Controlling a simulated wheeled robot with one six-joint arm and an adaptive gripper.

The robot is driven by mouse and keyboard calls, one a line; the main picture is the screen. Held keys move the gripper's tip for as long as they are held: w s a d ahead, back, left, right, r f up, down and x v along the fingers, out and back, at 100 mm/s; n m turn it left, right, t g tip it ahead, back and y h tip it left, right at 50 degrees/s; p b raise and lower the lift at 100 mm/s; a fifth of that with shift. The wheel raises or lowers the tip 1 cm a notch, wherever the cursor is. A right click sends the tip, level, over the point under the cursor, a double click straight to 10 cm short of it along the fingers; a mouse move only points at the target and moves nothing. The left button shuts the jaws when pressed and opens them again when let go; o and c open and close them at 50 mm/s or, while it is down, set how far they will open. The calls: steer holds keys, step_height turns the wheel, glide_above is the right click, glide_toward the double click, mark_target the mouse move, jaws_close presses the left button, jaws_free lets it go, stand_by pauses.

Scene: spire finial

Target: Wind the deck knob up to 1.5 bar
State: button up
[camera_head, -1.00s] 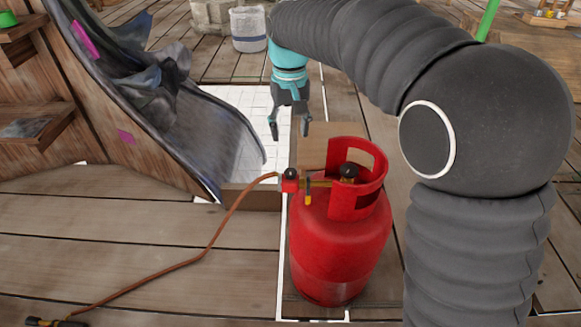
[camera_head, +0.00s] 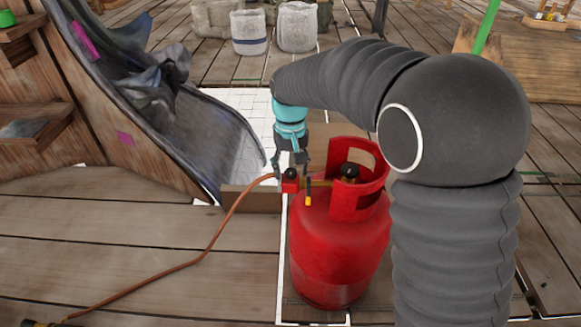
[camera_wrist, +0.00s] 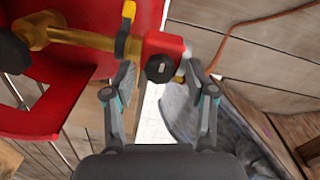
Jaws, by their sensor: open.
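A red regulator (camera_head: 290,184) with a black knob (camera_head: 291,173) is joined by brass fittings to a red gas cylinder (camera_head: 338,250). In the wrist view the black knob (camera_wrist: 160,68) faces the camera on the red regulator body (camera_wrist: 165,43). My gripper (camera_head: 290,170) is above the regulator, pointing down. In the wrist view my gripper (camera_wrist: 160,76) is open, one finger on each side of the knob, with gaps between. I cannot tell whether the fingertips are level with the knob. No pressure reading is legible.
A yellow-tipped lever (camera_wrist: 123,40) is close to the left finger. The red collar (camera_head: 372,165) and black valve handwheel (camera_head: 350,171) stand to the right. An orange hose (camera_head: 225,222) runs to the lower left. A dark draped sheet (camera_head: 185,120) hangs at left.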

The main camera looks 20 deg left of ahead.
jaws_close()
steer(key=shift+n, duration=0.3)
steer(key=n+p, duration=0.2)
steer(key=n, duration=0.1)
steer(key=shift+r+n, duration=0.15)
steer(key=shift+n, duration=0.15)
steer(key=n+p, duration=0.1)
steer(key=n, duration=0.4)
steer(key=shift+p, duration=0.4)
steer(key=n+p, duration=0.1)
steer(key=n, duration=0.4)
steer(key=shift+n, duration=0.4)
steer(key=shift+s+n+p, duration=0.1)
steer(key=shift+n+p, duration=0.35)
steer(key=shift+n, duration=1.75)
